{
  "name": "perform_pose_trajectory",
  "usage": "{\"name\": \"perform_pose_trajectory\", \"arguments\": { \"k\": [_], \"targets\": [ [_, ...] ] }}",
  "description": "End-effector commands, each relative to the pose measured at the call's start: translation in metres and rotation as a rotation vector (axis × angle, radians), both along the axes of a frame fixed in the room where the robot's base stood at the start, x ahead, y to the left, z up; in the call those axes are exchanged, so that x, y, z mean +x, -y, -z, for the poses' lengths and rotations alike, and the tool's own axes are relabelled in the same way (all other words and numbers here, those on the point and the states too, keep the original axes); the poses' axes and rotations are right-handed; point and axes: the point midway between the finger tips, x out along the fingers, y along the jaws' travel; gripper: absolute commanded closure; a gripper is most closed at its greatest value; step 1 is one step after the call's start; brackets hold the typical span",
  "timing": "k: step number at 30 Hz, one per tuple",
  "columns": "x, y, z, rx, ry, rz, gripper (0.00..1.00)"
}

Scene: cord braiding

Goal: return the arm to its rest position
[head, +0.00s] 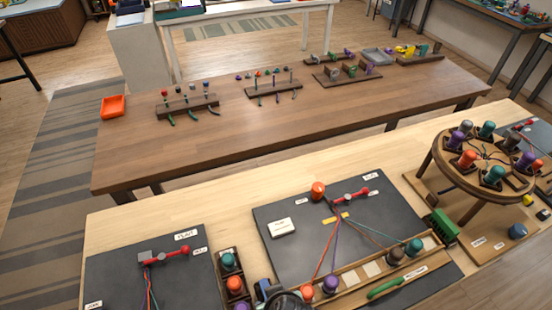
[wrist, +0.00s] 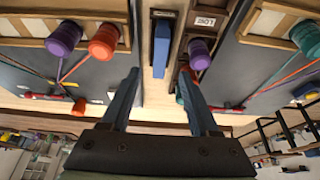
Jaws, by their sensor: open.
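My gripper (wrist: 159,73) shows in the wrist view with its two dark fingers spread apart and nothing between them that touches both. A blue block (wrist: 161,45) in a dark narrow holder and a purple spool (wrist: 199,53) lie beyond the fingertips. The right fingertip overlaps a partly hidden orange and teal spool in the picture; I cannot tell if they touch. In the head view, a dark part of my arm shows at the bottom edge, between the two dark braiding boards; the fingers cannot be made out there.
The right braiding board (head: 290,245) carries cords running to orange, purple, brown and teal spools. The left board (head: 110,265) has a red-handled clamp. A spool rack (head: 222,262) stands between them. A round braiding stand (head: 480,165) is at right. The brown table (head: 300,125) behind has free room.

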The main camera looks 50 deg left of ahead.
Motion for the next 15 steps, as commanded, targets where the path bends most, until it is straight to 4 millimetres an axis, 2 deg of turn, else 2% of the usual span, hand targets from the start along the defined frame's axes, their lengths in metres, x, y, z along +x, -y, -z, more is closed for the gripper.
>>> {"name": "perform_pose_trajectory", "arguments": {
  "k": [1,6,15],
  "targets": [
    [-0.001,0.004,-0.01,0.002,0.003,0.002,0.38],
    [-0.005,0.012,-0.032,0.001,0.002,0.0,0.38],
    [-0.007,0.017,-0.042,-0.001,-0.001,0.0,0.38]
  ]
}}
